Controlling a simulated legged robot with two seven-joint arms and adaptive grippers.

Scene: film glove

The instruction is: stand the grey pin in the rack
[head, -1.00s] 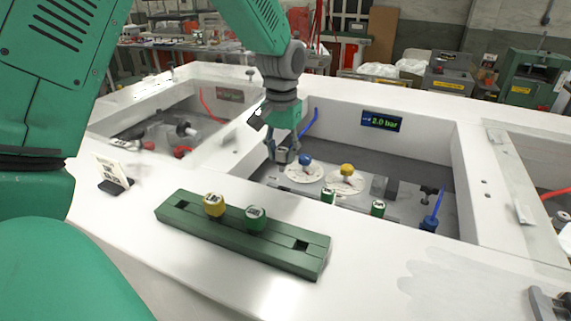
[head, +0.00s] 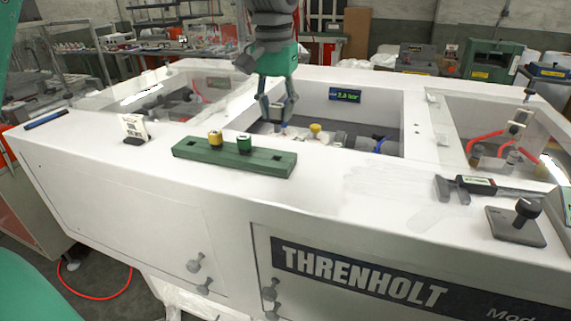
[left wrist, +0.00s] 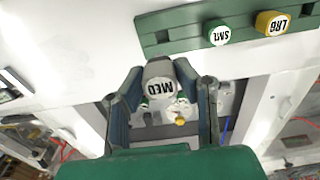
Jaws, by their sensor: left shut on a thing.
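The green rack (head: 222,160) lies on the white bench top, holding a yellow pin (head: 215,138) and a green pin (head: 244,144). An empty square hole shows near its right end. In the left wrist view the rack (left wrist: 190,41) is at the top, with the pins marked SML (left wrist: 219,34) and LRG (left wrist: 272,23). My left gripper (head: 277,118) is above the recess behind the rack. It is shut on the grey pin, marked MED (left wrist: 160,87), which sits between the fingers in the left wrist view. The pin's lower part is hidden. My right gripper is not in view.
A small sign (head: 133,128) stands left of the rack. The recess (head: 380,115) holds a yellow-knobbed dial (head: 315,128) and a gauge display (head: 345,95). A caliper (head: 490,187) and a black-knobbed plate (head: 517,222) lie at the right.

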